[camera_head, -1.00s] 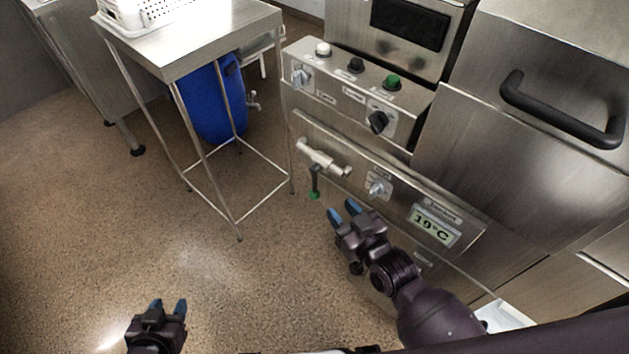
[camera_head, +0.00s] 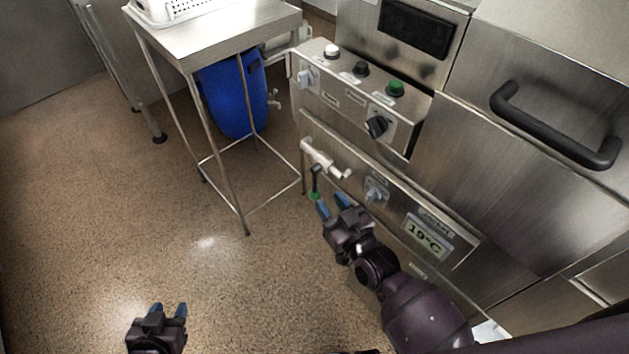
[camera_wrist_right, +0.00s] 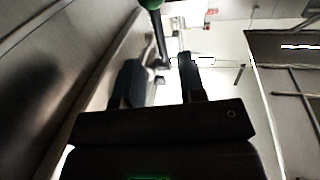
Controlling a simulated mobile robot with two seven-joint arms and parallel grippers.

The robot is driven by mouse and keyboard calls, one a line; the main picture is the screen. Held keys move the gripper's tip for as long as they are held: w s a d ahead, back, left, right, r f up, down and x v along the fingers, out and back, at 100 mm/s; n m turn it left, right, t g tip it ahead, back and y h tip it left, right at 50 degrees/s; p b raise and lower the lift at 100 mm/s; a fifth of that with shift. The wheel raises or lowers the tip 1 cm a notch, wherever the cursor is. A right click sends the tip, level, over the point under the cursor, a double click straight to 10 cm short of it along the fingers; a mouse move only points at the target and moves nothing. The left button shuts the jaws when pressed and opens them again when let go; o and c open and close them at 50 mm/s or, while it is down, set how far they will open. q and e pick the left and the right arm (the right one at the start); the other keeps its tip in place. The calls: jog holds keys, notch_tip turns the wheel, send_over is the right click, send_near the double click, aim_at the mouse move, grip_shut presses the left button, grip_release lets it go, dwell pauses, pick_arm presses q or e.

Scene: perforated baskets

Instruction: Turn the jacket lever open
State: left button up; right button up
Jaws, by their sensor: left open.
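The jacket lever is a dark rod with a green end (camera_head: 314,195), hanging down from a pale valve pipe (camera_head: 322,158) on the front of the steel machine. My right gripper (camera_head: 332,203) is open just below and to the right of the green end. In the right wrist view the green end (camera_wrist_right: 150,3) shows at the top edge, and the rod runs down towards the gap between my open fingers (camera_wrist_right: 160,62). I cannot tell whether they touch it. My left gripper (camera_head: 168,309) is open and empty, low over the floor at the lower left.
Next to the lever are a grey knob (camera_head: 375,193) and a display reading 19°C (camera_head: 426,236). A control panel with buttons and a black knob (camera_head: 376,126) sits above. A steel table (camera_head: 215,40) and a blue barrel (camera_head: 236,100) stand behind; the left floor is clear.

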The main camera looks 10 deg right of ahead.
aim_at(316, 184)
jog(key=x, duration=0.7)
jog(key=shift+w, duration=0.15)
grip_shut()
